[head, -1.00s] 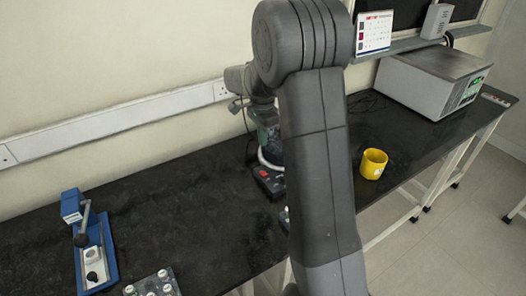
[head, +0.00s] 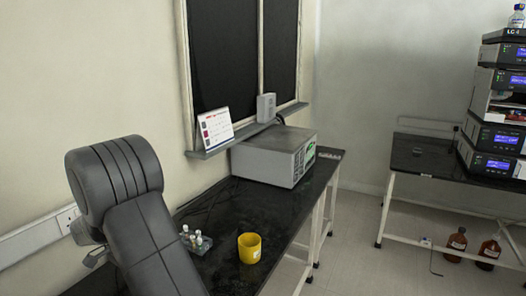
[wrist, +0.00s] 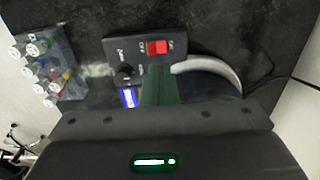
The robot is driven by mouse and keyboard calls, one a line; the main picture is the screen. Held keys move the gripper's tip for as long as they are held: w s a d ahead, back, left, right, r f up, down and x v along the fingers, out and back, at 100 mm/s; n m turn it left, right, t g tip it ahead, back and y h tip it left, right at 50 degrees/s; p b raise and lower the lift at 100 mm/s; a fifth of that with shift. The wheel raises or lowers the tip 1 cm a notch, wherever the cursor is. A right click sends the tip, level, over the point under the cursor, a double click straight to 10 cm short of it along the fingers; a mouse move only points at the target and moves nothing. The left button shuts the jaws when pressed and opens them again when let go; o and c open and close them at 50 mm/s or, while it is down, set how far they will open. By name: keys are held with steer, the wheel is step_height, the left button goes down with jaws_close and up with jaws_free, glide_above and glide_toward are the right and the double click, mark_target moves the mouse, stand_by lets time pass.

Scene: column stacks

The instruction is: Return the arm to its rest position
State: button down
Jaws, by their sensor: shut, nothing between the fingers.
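My arm shows as dark grey links at the left of the head view, and its end is hidden there behind the links. In the wrist view the dark body of my gripper (wrist: 160,125), with a lit green mark, spans the bottom of the picture. It is shut and holds nothing. Beyond it is a black device panel (wrist: 138,50) with a red switch, a knob and a small blue display.
A rack of capped vials (wrist: 45,70) stands left of the device; a vial rack also shows in the head view (head: 196,242). A yellow mug (head: 249,248) stands on the black bench (head: 290,205), before a grey box instrument (head: 272,157). Stacked instruments (head: 495,100) stand on another bench.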

step_height(320, 180, down, 6)
steer(key=shift+d+f, duration=0.1)
steer(key=shift+d, duration=0.1)
stand_by(0.4)
